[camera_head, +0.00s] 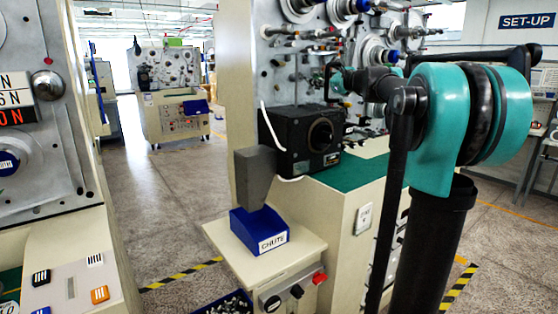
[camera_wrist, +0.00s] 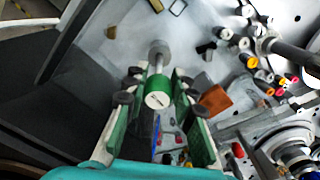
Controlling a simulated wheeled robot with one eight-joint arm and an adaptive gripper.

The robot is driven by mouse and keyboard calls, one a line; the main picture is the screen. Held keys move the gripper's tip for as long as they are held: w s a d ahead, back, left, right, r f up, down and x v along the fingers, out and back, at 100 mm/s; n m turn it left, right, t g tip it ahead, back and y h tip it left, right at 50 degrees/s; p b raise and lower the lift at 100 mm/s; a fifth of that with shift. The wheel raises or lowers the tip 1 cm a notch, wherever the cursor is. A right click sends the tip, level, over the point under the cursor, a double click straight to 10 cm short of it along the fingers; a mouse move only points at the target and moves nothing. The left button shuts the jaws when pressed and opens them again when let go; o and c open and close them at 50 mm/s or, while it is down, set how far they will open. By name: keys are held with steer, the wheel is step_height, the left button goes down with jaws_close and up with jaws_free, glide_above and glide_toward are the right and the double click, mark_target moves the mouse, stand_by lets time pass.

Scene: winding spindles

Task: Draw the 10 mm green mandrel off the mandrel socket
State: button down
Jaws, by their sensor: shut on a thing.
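In the wrist view the green mandrel (camera_wrist: 153,84) is a short cylinder with a pale, marked end face turned toward the camera. Behind it, in line, is the grey round mandrel socket (camera_wrist: 158,53) on a thin stem. My gripper (camera_wrist: 159,86) has its green fingers with dark pads on both sides of the mandrel and is shut on it. Whether the mandrel is still seated in the socket is unclear. In the head view my gripper (camera_head: 334,80) is small at the machine's grey panel, and the mandrel cannot be made out there.
A black box with a dial (camera_head: 308,138) stands below my gripper. A blue chute bin (camera_head: 258,230) sits on the ledge lower left. In the wrist view, several coloured-tipped pegs (camera_wrist: 262,75) and a spindle (camera_wrist: 290,150) lie to the right.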

steer(key=shift+s, duration=0.1)
steer(key=v, duration=1.1)
steer(key=shift+s+d, duration=0.25)
steer(key=shift+s, duration=0.05)
stand_by(1.6)
steer(key=v, duration=1.2)
stand_by(0.9)
